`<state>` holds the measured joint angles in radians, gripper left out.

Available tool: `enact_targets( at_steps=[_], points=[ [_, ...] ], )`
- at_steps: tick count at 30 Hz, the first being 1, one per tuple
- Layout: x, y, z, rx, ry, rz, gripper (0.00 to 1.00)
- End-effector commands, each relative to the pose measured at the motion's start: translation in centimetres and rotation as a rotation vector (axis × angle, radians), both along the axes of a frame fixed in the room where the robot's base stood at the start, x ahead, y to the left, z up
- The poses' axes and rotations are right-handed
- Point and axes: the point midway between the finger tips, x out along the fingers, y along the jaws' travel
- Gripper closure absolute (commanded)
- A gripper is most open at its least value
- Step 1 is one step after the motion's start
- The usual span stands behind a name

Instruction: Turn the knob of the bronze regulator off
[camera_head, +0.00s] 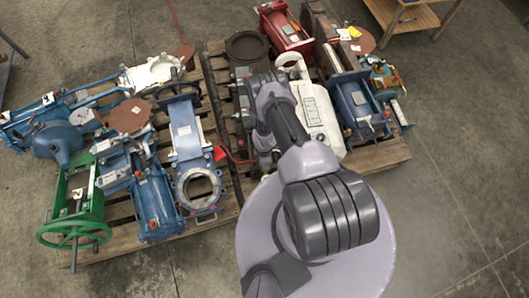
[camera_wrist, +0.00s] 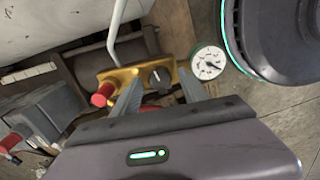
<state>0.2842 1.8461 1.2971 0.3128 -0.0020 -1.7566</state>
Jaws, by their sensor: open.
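The bronze regulator (camera_wrist: 135,74) shows in the wrist view as a gold-coloured body just beyond my fingers. On its face is a dark knob (camera_wrist: 160,78) with a pale pointer mark. A red cap (camera_wrist: 101,96) is at its left end, and a round white gauge (camera_wrist: 208,62) is at its right. My gripper (camera_wrist: 159,80) is open, one finger on either side of the knob in the picture. I cannot tell whether the fingers touch it. I cannot make out the regulator in the head view, where my arm covers part of the pallet.
A large dark round part with a green ring (camera_wrist: 275,40) stands close at the right in the wrist view. A grey rod (camera_wrist: 118,30) rises behind the regulator. In the head view, blue and green valves (camera_head: 75,205) crowd the left pallet; concrete floor (camera_head: 450,170) is clear at right.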

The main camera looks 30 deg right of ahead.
Motion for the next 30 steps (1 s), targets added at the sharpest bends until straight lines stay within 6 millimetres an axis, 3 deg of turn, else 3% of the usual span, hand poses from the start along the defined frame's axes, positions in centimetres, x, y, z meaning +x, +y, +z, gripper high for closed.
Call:
enact_targets(
  at_steps=[3,11,22,30],
  points=[
    [0.00,0.00,0.09,0.000,0.000,0.000,0.48],
    [0.00,0.00,0.07,0.000,0.000,0.000,0.99],
    [0.00,0.00,0.06,0.000,0.000,-0.050,1.00],
    [0.04,-0.01,0.04,0.000,0.000,-0.238,1.00]
  ],
)
